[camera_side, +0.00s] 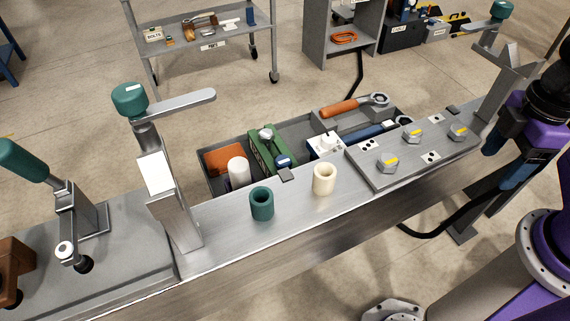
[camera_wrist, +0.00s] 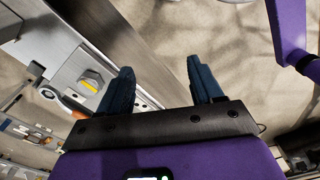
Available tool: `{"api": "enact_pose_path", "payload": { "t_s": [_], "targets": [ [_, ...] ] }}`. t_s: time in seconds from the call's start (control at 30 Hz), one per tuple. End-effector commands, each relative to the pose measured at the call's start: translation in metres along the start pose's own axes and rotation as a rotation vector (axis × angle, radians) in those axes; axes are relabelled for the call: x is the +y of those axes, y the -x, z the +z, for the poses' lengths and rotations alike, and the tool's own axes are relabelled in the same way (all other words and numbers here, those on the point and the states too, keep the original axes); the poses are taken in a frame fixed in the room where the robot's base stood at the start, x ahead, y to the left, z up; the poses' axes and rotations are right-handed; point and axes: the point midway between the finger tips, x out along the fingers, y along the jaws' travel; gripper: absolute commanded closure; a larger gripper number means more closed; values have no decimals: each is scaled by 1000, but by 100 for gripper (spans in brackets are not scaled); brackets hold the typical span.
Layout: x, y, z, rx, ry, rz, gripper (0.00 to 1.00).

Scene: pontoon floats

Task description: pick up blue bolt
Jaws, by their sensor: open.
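My gripper (camera_side: 497,168) is open and empty at the right of the side view, beside the right end of the bench; its dark blue fingers also show in the wrist view (camera_wrist: 160,67). No plainly blue bolt can be made out. A small dark blue piece (camera_side: 282,161) lies by the green box in the grey bin, but its kind is too small to tell. Three grey hex bolt heads with yellow stripes sit on the raised plate: one near the front (camera_side: 388,163), one behind (camera_side: 412,136) and one at the right (camera_side: 458,132). One such head (camera_wrist: 90,82) shows left of my fingers in the wrist view.
Teal-handled clamps stand at the left (camera_side: 160,175) and right of the bench. A green sleeve (camera_side: 262,205) and a cream sleeve (camera_side: 324,180) stand on the bench's bare metal. The grey bin (camera_side: 215,186) behind holds tools, including an orange-handled ratchet (camera_side: 340,108).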

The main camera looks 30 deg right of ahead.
Motion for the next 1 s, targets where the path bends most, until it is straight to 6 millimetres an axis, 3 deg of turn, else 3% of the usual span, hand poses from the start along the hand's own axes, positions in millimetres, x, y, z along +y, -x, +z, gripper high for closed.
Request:
{"api": "enact_pose_path", "payload": {
  "t_s": [0.67,0.77,1.0],
  "targets": [
    [1,1,-4,0,7,0,34],
    [6,5,-20,-1,37,0,34],
    [29,22,-101,-8,204,1,34]
  ]
}}
